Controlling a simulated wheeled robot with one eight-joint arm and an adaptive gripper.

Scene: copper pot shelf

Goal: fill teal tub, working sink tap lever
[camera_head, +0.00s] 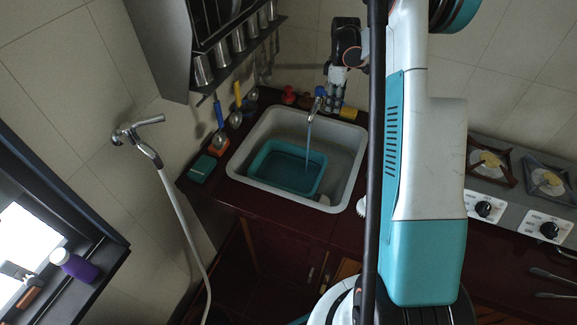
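The teal tub (262,179) sits inside the grey sink (243,147), toward its left side. The tap (316,103) stands at the sink's back edge, its spout over the basin. A thin stream of water (308,143) falls from the spout into the tub's right part. Liquid appears to cover the tub's bottom, but its level is hard to read. My gripper (335,102) points down just right of the tap, very close to it. The tap lever is hard to make out there, and whether my fingers touch it is unclear. The fingers are too small to read as open or shut.
A teal sponge-like block (202,168) and upright utensils (219,118) stand left of the sink. A red item (289,95) and a yellow item (349,113) sit on the back rim. A wall rack (225,50) with metal cups hangs above. A stove (510,185) is at right.

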